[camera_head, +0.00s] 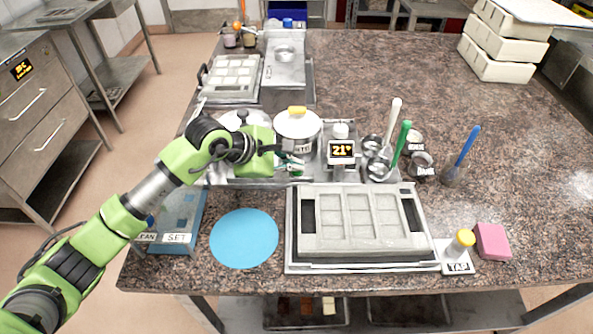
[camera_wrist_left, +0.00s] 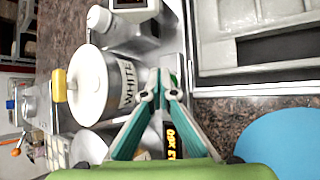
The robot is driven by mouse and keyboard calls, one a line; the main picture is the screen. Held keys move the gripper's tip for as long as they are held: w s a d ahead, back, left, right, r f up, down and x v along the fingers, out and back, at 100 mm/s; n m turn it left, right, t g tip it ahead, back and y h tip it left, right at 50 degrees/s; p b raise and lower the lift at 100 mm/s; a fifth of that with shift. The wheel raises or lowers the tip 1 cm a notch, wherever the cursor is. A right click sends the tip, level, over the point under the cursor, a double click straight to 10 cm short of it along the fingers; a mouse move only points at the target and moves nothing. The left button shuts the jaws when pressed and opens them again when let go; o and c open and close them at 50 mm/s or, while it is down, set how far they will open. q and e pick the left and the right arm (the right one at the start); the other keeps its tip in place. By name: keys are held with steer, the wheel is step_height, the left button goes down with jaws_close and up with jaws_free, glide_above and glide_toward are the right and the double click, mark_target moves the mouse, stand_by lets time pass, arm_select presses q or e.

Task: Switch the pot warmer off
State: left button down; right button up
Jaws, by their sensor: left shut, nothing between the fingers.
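The pot warmer (camera_head: 318,176) is a metal unit under the white pot (camera_head: 297,125), which has a yellow lid knob and also shows in the left wrist view (camera_wrist_left: 88,86), labelled WHITE. My left gripper (camera_head: 291,163) is shut and empty, low at the warmer's front beside the pot. In the left wrist view its fingertips (camera_wrist_left: 163,88) meet close to a small green part (camera_wrist_left: 174,80), perhaps the switch; touching or apart, I cannot tell. A dark display with orange letters (camera_wrist_left: 171,140) is partly hidden by a finger. My right gripper is not in view.
A small unit reading 21 (camera_head: 341,150) stands right of the pot, near ladles and cups. A mould tray (camera_head: 360,222) lies in front, with a blue disc (camera_head: 244,238) to its left.

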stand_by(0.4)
arm_select(q)
steer(key=shift+r, duration=0.3)
steer(key=shift+r, duration=0.15)
steer(key=shift+r+p, duration=0.95)
steer(key=shift+r, duration=2)
